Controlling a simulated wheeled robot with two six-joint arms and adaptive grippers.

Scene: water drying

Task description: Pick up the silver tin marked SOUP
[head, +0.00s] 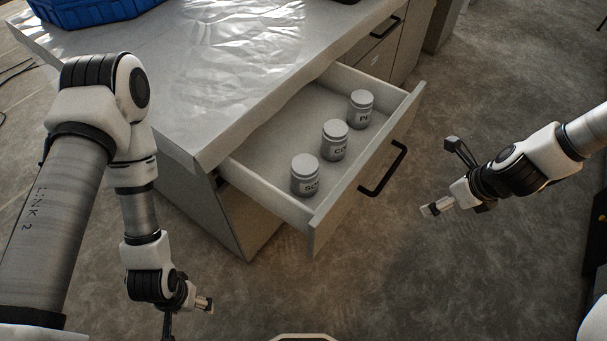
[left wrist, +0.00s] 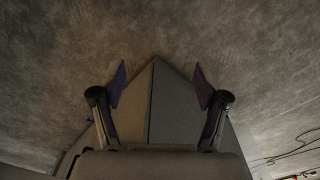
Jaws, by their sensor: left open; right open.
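Three silver tins stand upright in a row in the open drawer (head: 262,158) in the head view. The nearest tin (head: 305,176) has a partly readable label that starts like "SO". The middle tin (head: 335,141) reads "CO" at the start, and the far tin (head: 360,110) reads "PE". My right gripper (head: 428,210) is open and empty, right of the drawer front and apart from it. My left gripper (head: 205,304) is low at the left, below the cabinet corner. In the left wrist view its two fingers (left wrist: 160,85) are spread with nothing between them.
The drawer front has a black handle (head: 383,168) facing my right arm. The cabinet's grey top (head: 190,75) carries a clear wrinkled sheet or wet patch (head: 245,35) and a blue crate (head: 85,12). The floor (head: 400,270) in front of the drawer is clear.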

